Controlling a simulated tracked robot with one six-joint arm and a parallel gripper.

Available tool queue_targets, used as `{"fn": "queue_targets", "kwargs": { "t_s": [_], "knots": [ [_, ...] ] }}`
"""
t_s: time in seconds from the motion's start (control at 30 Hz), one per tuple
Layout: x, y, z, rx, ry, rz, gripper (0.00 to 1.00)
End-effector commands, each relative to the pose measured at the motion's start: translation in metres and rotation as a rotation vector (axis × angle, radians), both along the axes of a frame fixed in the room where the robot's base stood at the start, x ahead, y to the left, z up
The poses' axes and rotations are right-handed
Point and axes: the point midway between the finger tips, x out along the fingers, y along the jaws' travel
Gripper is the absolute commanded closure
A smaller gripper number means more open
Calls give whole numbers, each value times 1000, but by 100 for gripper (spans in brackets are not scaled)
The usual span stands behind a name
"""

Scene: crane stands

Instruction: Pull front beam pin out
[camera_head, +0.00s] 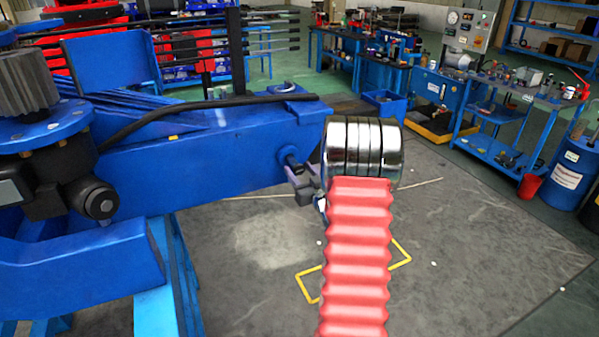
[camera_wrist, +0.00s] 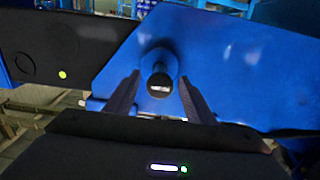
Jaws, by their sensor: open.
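The front beam pin (camera_wrist: 159,84) shows end-on in the wrist view, a dark round end in a blue collar on the blue beam (camera_wrist: 225,60). My gripper (camera_wrist: 160,92) is open, with one dark finger on each side of the pin end. Whether the fingers touch it I cannot tell. In the head view, the beam (camera_head: 190,160) runs out from the left, and the pin (camera_head: 289,156) sits at its right end. My gripper (camera_head: 303,184) is right beside it, partly hidden behind my wrist.
The blue stand (camera_head: 175,285) holds the crane at the left. Workbenches, a blue cart (camera_head: 505,115) and a blue barrel (camera_head: 570,170) stand farther back and right. The grey floor (camera_head: 480,250) at the right is open, with a yellow marking (camera_head: 400,255).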

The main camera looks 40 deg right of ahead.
Motion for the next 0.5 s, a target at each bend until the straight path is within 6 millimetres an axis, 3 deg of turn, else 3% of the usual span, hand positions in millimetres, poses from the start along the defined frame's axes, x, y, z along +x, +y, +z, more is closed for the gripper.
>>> {"fn": "queue_targets", "kwargs": {
  "t_s": [0.27,0.5],
  "knots": [
    [-25,9,0,1,1,-2,51],
    [-63,23,0,0,0,-2,51]
  ]
}}
